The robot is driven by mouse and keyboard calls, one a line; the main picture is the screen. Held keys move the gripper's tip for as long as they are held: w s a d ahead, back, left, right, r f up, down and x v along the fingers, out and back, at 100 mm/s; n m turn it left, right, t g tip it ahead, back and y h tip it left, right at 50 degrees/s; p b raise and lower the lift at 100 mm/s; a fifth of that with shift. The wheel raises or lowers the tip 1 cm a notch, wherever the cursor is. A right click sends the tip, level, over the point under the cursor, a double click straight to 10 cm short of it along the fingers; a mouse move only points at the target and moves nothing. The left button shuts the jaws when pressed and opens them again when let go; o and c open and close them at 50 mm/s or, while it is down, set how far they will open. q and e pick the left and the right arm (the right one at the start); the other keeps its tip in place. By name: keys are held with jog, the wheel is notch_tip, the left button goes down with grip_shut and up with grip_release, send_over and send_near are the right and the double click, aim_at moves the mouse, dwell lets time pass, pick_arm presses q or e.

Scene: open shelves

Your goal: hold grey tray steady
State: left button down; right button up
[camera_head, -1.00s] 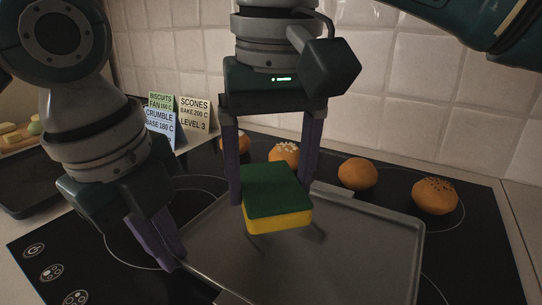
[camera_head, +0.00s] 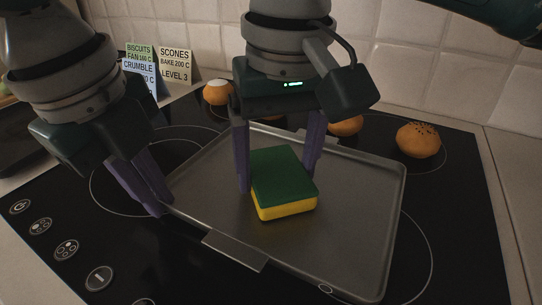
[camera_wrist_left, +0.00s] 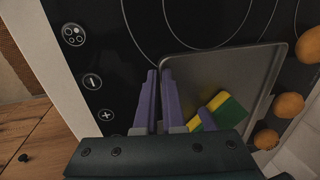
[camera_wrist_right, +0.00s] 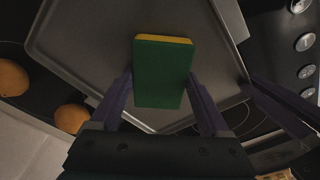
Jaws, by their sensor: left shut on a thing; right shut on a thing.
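The grey tray (camera_head: 350,195) lies over the black hob, with one handle tab at its front edge. My left gripper (camera_head: 160,207) is shut on the tray's left edge near a corner; the left wrist view shows its two fingers (camera_wrist_left: 160,80) close together at the rim. A green and yellow sponge (camera_head: 283,180) is at the tray's middle, green side up. My right gripper (camera_head: 276,172) is shut on the sponge, one finger on each side, also seen in the right wrist view (camera_wrist_right: 163,85). The sponge is at or just above the tray surface; I cannot tell contact.
Orange-brown buns stand behind the tray, including a white-topped bun (camera_head: 217,92) and a seeded bun (camera_head: 418,140). Recipe cards (camera_head: 174,66) lean by the tiled wall (camera_head: 440,80). Touch controls (camera_head: 40,225) line the hob's front left.

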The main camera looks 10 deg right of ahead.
aim_at(264, 154)
jog(key=shift+w+a, duration=0.85)
jog(key=shift+a, duration=0.15)
jog(key=shift+w+f, duration=0.1)
jog(key=shift+w, duration=0.15)
jog(key=shift+w+d, duration=0.55)
jog(key=shift+d, duration=0.1)
jog(key=shift+s+d, duration=1.2)
jog(key=shift+d, duration=0.15)
jog(key=shift+w+a, duration=1.25)
jog(key=shift+a, duration=0.15)
jog(key=shift+r, duration=4.2)
jog(key=shift+d, duration=0.1)
